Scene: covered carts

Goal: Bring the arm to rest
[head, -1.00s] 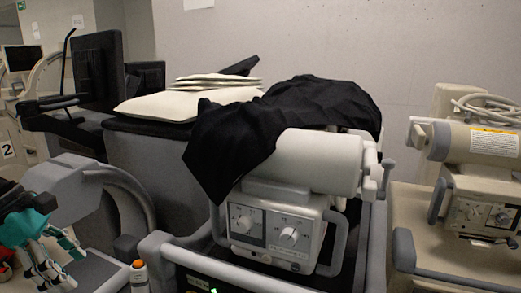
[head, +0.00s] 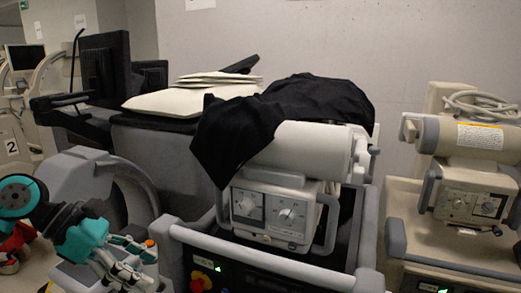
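My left arm comes in at the lower left, with teal and dark joints. My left gripper (head: 145,265) is at its end, its pale jointed fingers spread apart with nothing seen between them. It is low, left of the cart's grey rail, and its fingers partly hide a small white bottle with an orange cap (head: 150,243). I cannot tell whether they touch it. My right arm and gripper are not in view.
A cart with a grey rail (head: 255,258) carries a white machine with dials (head: 270,212), partly covered by black cloth (head: 235,130). A beige machine (head: 470,190) stands at right. Pale pillows (head: 185,103) lie on a dark-topped cart behind. A grey ring-shaped machine (head: 85,178) is at left.

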